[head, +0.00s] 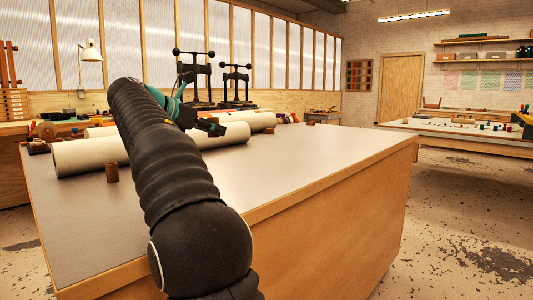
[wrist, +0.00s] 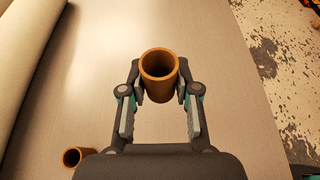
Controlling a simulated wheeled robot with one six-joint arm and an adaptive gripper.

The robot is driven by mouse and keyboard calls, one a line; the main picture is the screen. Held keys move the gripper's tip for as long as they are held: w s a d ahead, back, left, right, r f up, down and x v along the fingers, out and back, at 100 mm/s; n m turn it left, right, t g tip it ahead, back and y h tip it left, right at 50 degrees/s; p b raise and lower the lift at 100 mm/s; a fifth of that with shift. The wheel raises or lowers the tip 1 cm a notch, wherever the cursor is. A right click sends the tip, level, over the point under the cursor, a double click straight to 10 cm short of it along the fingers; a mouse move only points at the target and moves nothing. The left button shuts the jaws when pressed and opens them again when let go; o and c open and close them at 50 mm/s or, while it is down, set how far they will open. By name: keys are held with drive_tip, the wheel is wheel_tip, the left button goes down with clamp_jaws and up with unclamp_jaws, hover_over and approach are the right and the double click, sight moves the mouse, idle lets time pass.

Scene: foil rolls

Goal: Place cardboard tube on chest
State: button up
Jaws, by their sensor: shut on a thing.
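A brown cardboard tube (wrist: 159,74) stands between the fingertips of my gripper (wrist: 160,88) in the wrist view, its open top toward the camera. The gripper is shut on it. In the head view my gripper (head: 213,127) is over the far part of the big worktop, and the held tube is not clear there. The wood-sided unit under this pale worktop (head: 290,165) may be the chest; no label shows.
Large pale rolls (head: 90,156) lie along the worktop's back left; one roll (wrist: 22,60) also shows at left in the wrist view. Black presses (head: 194,75) stand behind. The worktop's right half is clear. Another table (head: 470,138) stands at the right across open floor.

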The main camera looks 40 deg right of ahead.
hover_over(246, 171)
drive_tip(key=f, duration=0.7)
drive_tip(key=shift+w+d, duration=0.2)
drive_tip(key=shift+d, duration=0.05)
drive_tip(key=shift+f+b, duration=0.35)
drive_tip(key=shift+f, duration=1.65)
drive_tip(key=o, duration=0.8)
drive_tip(key=shift+f, duration=0.1)
drive_tip(key=shift+c, duration=0.2)
drive_tip(key=shift+a+r, duration=0.1)
drive_tip(key=shift+r, duration=0.1)
drive_tip(key=v, duration=1.1)
drive_tip(key=shift+s+a+r+p, duration=0.15)
drive_tip(key=shift+a+r+p, duration=0.05)
drive_tip(key=shift+a+p, duration=0.1)
